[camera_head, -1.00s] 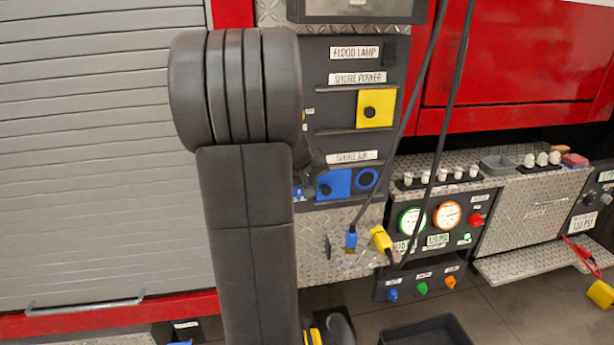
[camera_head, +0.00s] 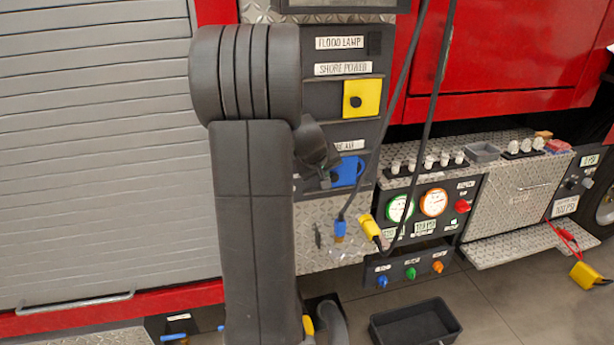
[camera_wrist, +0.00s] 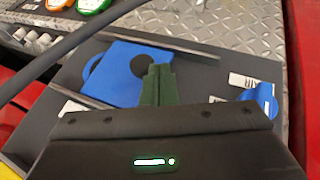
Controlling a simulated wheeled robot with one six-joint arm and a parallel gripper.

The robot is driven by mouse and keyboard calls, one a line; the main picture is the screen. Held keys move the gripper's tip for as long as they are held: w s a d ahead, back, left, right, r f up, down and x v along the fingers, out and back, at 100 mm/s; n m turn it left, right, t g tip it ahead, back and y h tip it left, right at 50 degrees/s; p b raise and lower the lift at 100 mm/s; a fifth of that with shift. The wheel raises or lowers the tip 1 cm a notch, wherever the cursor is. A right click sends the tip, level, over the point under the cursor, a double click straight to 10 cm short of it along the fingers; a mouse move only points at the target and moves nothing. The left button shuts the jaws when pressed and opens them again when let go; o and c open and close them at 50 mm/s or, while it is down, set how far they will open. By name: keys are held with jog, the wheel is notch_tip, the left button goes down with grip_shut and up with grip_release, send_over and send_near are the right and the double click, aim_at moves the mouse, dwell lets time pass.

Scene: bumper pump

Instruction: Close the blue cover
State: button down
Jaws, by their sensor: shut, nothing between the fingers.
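The blue cover (camera_head: 346,174) is a flat square plate with a black round knob, on the dark panel under the shore air label. In the wrist view the cover (camera_wrist: 120,72) sits between two rails and overlaps part of a blue ring (camera_wrist: 92,68). The ring's outer edge still shows beyond the cover. My gripper (camera_wrist: 159,70) is shut and empty, its dark green fingertips right beside the knob, over the cover's edge. Whether they touch the knob I cannot tell. In the head view my gripper (camera_head: 330,178) is at the cover's left side, partly hiding it.
A yellow cover (camera_head: 361,98) sits higher on the panel. Black cables hang in front, with a blue plug (camera_head: 340,229) and a yellow plug (camera_head: 370,227) below. A gauge panel (camera_head: 415,205) stands right. A cable also crosses the wrist view's left side.

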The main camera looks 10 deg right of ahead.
aim_at(342, 175)
jog(key=d+p, duration=0.1)
jog(key=d, duration=0.4)
jog(key=shift+w, duration=0.1)
jog(key=shift+r, duration=0.15)
